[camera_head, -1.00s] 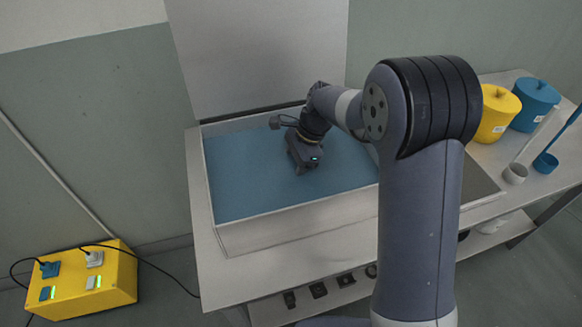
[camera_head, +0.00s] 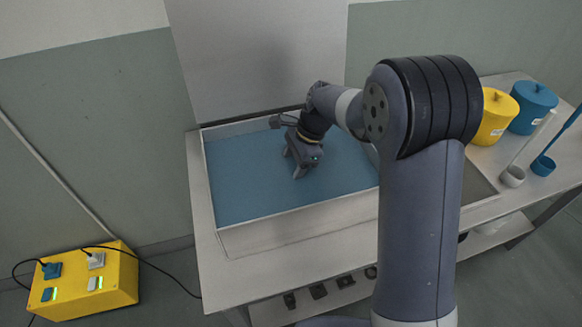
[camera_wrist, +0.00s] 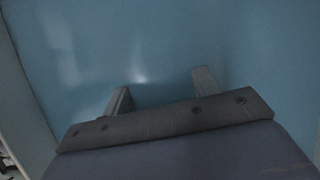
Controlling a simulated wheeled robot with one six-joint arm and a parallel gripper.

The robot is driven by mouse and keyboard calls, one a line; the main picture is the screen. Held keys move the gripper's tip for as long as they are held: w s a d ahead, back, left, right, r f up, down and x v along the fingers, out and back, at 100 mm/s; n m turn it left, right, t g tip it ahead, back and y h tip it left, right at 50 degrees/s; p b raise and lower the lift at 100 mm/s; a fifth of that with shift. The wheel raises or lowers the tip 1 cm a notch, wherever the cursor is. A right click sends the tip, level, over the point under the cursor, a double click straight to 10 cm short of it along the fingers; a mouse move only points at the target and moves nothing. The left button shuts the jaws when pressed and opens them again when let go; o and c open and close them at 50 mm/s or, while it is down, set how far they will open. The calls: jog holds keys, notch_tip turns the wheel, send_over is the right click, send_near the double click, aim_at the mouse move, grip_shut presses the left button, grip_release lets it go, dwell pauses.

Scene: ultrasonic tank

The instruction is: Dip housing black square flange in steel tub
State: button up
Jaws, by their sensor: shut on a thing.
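The steel tub (camera_head: 262,222) is a wide rectangular basin filled with blue liquid (camera_head: 240,185), set into the bench. My gripper (camera_head: 296,166) points down over the middle of the tub, its fingers reaching to the liquid. In the wrist view, the two fingers of my gripper (camera_wrist: 163,88) stand apart and run into the blue. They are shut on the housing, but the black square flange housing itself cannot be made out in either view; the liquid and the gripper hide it.
A raised grey lid (camera_head: 258,55) stands behind the tub. Yellow (camera_head: 494,118) and blue (camera_head: 533,106) lidded pots and two ladles stand on the right of the bench. Several dark parts (camera_head: 320,290) lie on the lower shelf. A yellow switch box (camera_head: 92,284) is at left.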

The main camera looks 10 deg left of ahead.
aim_at(291, 167)
notch_tip(291, 167, up, 11)
jog(key=p, duration=0.9)
jog(key=shift+r+p, duration=0.15)
jog(key=shift+p, duration=0.15)
dwell(0.3)
